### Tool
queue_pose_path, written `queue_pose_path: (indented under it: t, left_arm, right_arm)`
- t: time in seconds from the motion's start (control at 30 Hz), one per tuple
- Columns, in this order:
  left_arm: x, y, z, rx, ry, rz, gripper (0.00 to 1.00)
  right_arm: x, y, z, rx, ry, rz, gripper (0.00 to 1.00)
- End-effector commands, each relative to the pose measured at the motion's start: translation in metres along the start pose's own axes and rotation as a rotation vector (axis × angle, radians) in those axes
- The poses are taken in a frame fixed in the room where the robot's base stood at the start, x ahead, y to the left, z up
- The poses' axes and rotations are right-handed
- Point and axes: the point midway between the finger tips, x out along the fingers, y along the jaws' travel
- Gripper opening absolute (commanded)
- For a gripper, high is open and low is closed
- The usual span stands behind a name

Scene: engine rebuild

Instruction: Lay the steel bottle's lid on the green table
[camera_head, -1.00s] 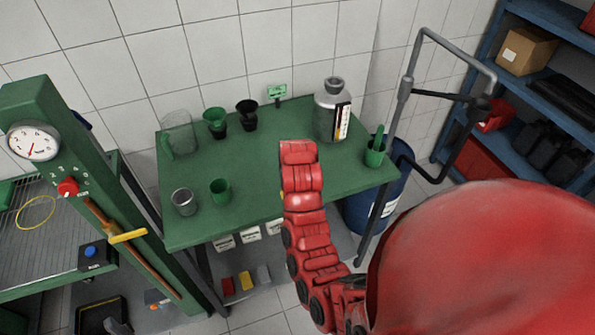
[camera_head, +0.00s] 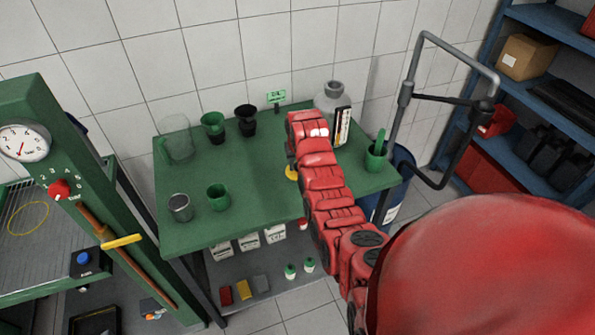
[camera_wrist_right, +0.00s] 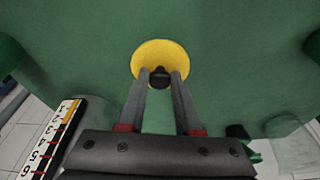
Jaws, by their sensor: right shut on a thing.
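The steel bottle (camera_head: 325,103) stands at the back right of the green table (camera_head: 252,172), with a dark opening in its top. My right arm partly covers it in the head view. My right gripper (camera_wrist_right: 161,82) is shut on the black knob of a yellow round lid (camera_wrist_right: 150,54). In the head view the lid's yellow edge (camera_head: 291,172) shows just left of my arm, over the table's middle right. Whether the lid touches the table top I cannot tell. My left gripper is out of view.
Green and black cups (camera_head: 213,125) and a clear jug (camera_head: 177,140) stand at the back left. A steel cup (camera_head: 180,208) and a green cup (camera_head: 218,197) stand at the front left. A green holder (camera_head: 375,158) stands at the right edge. The table's middle is clear.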

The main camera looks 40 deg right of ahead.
Motion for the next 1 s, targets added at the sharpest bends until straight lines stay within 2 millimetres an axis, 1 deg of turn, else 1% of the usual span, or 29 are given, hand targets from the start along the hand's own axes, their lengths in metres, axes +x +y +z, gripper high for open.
queue_pose_path:
  t: [0.07,0.13,0.2,0.27,0.37,0.57,0.7,0.73,0.87,0.9,1.0]
  left_arm:
    - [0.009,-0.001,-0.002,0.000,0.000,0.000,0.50]
    - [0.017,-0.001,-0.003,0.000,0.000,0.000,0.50]
    - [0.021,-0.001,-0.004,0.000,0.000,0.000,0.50]
    - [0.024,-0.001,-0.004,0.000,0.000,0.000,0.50]
    - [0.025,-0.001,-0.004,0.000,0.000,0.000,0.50]
    - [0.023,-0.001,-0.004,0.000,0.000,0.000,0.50]
    - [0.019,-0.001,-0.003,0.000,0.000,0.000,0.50]
    - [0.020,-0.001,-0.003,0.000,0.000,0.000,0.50]
    - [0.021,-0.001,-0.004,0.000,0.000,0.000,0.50]
    - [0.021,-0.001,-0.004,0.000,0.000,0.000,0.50]
    - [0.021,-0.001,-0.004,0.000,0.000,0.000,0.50]
  right_arm:
    - [0.004,0.001,0.002,0.001,-0.006,0.000,0.00]
    - [0.012,0.000,0.004,0.000,-0.005,0.000,0.00]
    - [0.021,0.000,0.008,0.000,-0.009,0.000,0.00]
    - [0.026,0.000,0.007,0.000,-0.003,0.000,0.00]
    - [0.033,0.000,0.010,0.000,-0.005,0.000,0.00]
    - [0.034,0.000,0.010,0.000,-0.002,0.000,0.00]
    - [0.039,-0.001,0.011,0.000,-0.001,0.000,0.00]
    - [0.038,0.000,0.011,0.000,-0.001,0.000,0.36]
    - [0.037,0.000,0.011,0.000,-0.001,0.000,0.60]
    - [0.037,0.000,0.011,0.000,-0.001,0.000,0.63]
    - [0.037,0.000,0.011,0.000,-0.001,0.000,0.63]
